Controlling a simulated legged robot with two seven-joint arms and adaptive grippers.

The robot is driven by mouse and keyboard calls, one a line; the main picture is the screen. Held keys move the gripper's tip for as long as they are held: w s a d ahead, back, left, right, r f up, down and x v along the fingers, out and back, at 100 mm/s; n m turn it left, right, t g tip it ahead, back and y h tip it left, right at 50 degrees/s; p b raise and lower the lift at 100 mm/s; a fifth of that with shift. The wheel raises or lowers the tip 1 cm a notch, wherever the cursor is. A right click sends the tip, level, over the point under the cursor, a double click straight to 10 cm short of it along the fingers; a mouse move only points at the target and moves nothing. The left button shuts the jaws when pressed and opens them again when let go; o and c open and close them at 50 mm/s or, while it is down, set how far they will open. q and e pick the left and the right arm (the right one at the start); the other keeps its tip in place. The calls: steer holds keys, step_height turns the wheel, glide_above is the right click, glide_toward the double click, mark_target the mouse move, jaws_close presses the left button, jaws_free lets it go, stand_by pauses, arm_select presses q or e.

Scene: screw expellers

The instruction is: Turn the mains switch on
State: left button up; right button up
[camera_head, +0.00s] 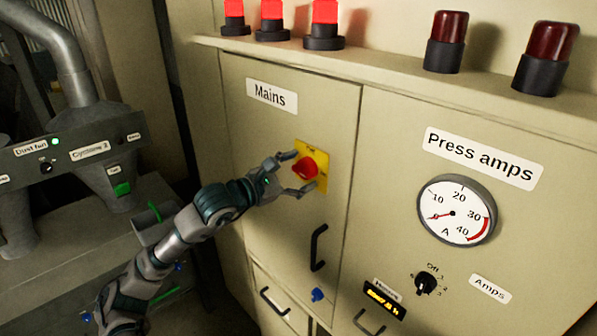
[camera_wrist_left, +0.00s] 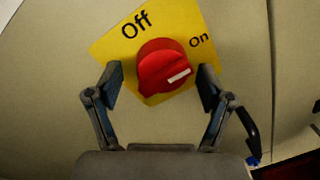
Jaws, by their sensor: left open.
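The mains switch is a red rotary knob (camera_head: 305,168) on a yellow plate (camera_head: 313,152) on the cabinet door under the "Mains" label (camera_head: 272,95). In the left wrist view the knob (camera_wrist_left: 163,66) has a white mark on its right part, nearer the "On" lettering (camera_wrist_left: 199,40) than the "Off" lettering (camera_wrist_left: 136,24). My left gripper (camera_head: 293,172) is open, its fingers on either side of the knob. In the left wrist view the left gripper (camera_wrist_left: 160,88) shows a gap at the left finger; contact at the right finger is unclear. My right gripper is not seen.
A black door handle (camera_head: 318,248) is below the switch. The "Press amps" gauge (camera_head: 456,211) reads near zero at right. Red lamps (camera_head: 324,12) stand on the ledge above. A grey control panel (camera_head: 75,158) with a lit green light is at left.

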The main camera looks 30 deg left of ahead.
arm_select(q)
steer(key=v, duration=1.2)
steer(key=shift+a+f, duration=0.15)
stand_by(0.5)
steer(key=shift+w, duration=0.1)
